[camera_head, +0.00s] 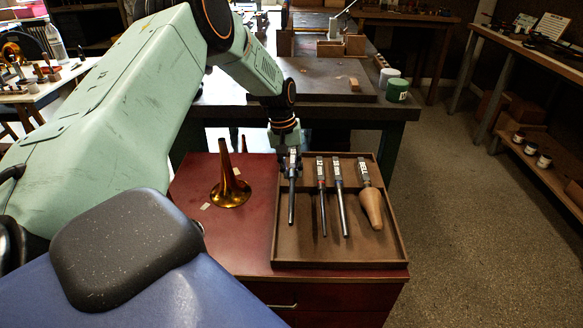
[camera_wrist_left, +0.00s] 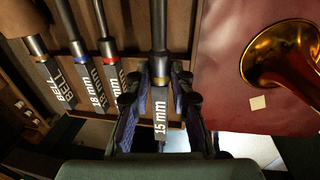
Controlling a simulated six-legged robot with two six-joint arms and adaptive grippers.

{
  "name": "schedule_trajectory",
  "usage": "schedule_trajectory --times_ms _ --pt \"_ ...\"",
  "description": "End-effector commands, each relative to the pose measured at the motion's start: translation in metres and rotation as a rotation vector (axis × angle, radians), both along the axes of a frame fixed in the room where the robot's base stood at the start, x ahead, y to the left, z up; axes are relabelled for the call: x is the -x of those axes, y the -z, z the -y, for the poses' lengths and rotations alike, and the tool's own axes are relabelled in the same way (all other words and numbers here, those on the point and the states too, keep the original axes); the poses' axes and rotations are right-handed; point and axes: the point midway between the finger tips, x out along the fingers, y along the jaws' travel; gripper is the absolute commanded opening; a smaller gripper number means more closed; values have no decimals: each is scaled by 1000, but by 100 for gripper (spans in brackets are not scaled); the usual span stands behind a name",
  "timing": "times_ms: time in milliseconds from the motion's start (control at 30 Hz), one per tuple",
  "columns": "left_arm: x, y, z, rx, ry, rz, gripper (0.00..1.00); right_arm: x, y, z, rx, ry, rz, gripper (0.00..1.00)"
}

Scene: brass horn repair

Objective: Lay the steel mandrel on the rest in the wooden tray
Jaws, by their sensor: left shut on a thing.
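The steel mandrel (camera_head: 291,208) has a grey handle marked 15 mm and a brass-coloured band. My left gripper (camera_head: 288,158) is shut on its handle, which shows between the two fingers in the left wrist view (camera_wrist_left: 160,112). The mandrel's shaft points toward the front, over the left part of the wooden tray (camera_head: 340,256). I cannot tell whether it touches the rest or hangs just above it; the gripper hides the far left corner of the tray. My right gripper is not in view.
Beside the mandrel in the tray lie a red-banded tool (camera_head: 321,190), a blue-banded tool (camera_head: 339,195) and a wooden cone tool marked BELL (camera_head: 371,205). A brass horn bell (camera_head: 230,188) stands left of the tray on the red cabinet top (camera_head: 205,172). A workbench (camera_head: 345,108) stands behind.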

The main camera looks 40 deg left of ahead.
Motion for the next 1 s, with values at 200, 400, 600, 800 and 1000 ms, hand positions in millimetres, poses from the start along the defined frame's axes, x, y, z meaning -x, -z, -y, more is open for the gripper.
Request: schedule_trajectory --times_ms 200,400,600,800,1000 --pt "-2 -2 -1 -1 0 4 0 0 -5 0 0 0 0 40" --pt "-2 -2 -1 -1 0 4 0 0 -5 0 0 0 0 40" --pt "-2 0 -1 -1 1 3 0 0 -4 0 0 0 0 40" --pt "-2 6 -1 -1 1 3 0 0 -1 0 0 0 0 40" --pt "-1 12 -1 -1 1 3 0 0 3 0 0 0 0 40"
